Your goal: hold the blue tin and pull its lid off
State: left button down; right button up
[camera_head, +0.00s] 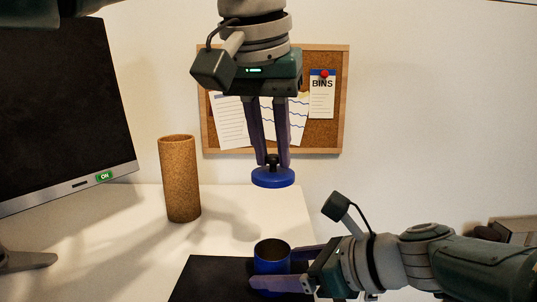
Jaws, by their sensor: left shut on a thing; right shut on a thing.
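The blue tin (271,264) stands upright on a dark mat (205,281), and its open top shows a dark inside. My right gripper (270,268) comes in from the right and is shut on the tin, one finger on each side. The blue lid (273,178) is in the air above the tin, clearly apart from it. My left gripper (273,162) points down from above and is shut on the lid's dark knob.
A tall cork cylinder (179,178) stands on the white table (120,240) to the left. A monitor (62,105) is at the far left. A corkboard (342,120) with papers hangs on the wall behind my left gripper.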

aim_at(272, 157)
pick_arm(q)
jog(key=shift+r, duration=1.8)
pick_arm(e)
jog(key=o, duration=0.9)
jog(key=shift+d, duration=0.15)
